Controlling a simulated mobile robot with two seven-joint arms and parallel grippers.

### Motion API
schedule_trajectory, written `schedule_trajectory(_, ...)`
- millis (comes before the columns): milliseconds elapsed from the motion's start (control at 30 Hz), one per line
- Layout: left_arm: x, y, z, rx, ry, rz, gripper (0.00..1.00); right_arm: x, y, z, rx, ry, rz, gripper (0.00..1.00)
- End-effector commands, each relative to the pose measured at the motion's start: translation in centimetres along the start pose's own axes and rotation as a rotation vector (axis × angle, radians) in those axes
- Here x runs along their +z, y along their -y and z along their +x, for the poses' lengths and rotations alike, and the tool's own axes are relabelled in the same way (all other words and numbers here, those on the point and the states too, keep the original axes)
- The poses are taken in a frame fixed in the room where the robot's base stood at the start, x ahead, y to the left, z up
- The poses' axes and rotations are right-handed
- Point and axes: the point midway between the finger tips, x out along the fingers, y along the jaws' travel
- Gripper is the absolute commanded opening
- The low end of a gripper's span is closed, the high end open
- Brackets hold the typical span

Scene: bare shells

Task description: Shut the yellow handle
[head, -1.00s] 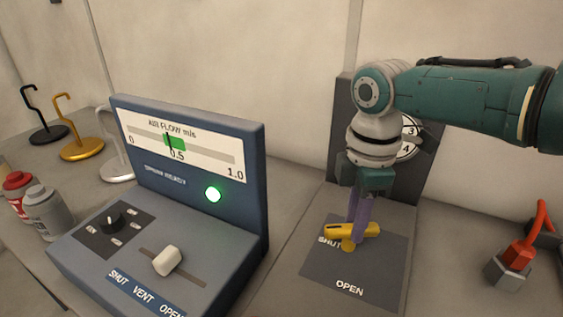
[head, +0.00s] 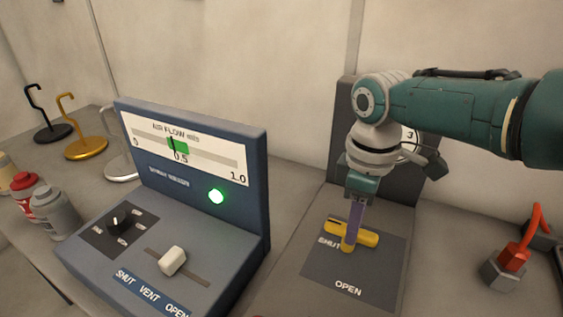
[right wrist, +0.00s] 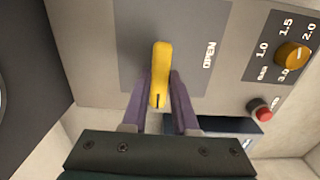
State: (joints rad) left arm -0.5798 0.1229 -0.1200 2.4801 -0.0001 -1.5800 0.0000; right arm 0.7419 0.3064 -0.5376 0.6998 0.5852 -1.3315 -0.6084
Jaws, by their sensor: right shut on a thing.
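The yellow handle (head: 367,237) sits on a dark plate (head: 325,279) marked SHUT at its left and OPEN at its front. Its black-slotted end lies just above the word SHUT. My right gripper (head: 353,232) comes down from above, its purple fingers on the handle. In the right wrist view the handle (right wrist: 162,62) lies between the two fingers (right wrist: 161,82), with OPEN to its right. The gripper is shut on it. The fingers hide part of the handle in the head view. My left gripper is out of view.
A red-handled part (head: 514,252) is at the right. Bottles and hook stands are at far left. The wrist view shows a yellow knob (right wrist: 291,56) and red button (right wrist: 264,112).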

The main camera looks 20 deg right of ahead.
Motion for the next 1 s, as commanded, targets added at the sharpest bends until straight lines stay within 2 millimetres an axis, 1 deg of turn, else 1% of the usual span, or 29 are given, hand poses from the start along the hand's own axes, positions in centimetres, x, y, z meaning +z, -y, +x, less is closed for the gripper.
schedule_trajectory(333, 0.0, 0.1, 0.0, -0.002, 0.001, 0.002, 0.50, -0.1, 0.1, -0.1, -0.003, -0.001, 0.006, 0.00)
schedule_trajectory(367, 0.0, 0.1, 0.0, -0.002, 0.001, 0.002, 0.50, -0.1, 0.1, -0.1, -0.003, -0.001, 0.006, 0.30)
schedule_trajectory(600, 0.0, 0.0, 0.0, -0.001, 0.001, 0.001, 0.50, 0.0, 0.0, -0.1, -0.001, -0.001, 0.004, 0.57)
schedule_trajectory(867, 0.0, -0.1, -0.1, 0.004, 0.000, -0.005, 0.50, 0.0, 0.0, -0.2, -0.001, -0.001, 0.003, 0.57)
schedule_trajectory(967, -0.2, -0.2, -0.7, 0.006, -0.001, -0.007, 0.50, 0.0, -0.1, -1.1, 0.000, -0.002, 0.004, 0.57)
schedule_trajectory(1000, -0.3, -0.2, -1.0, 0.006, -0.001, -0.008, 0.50, -0.1, -0.1, -1.8, 0.001, -0.002, 0.003, 0.57)
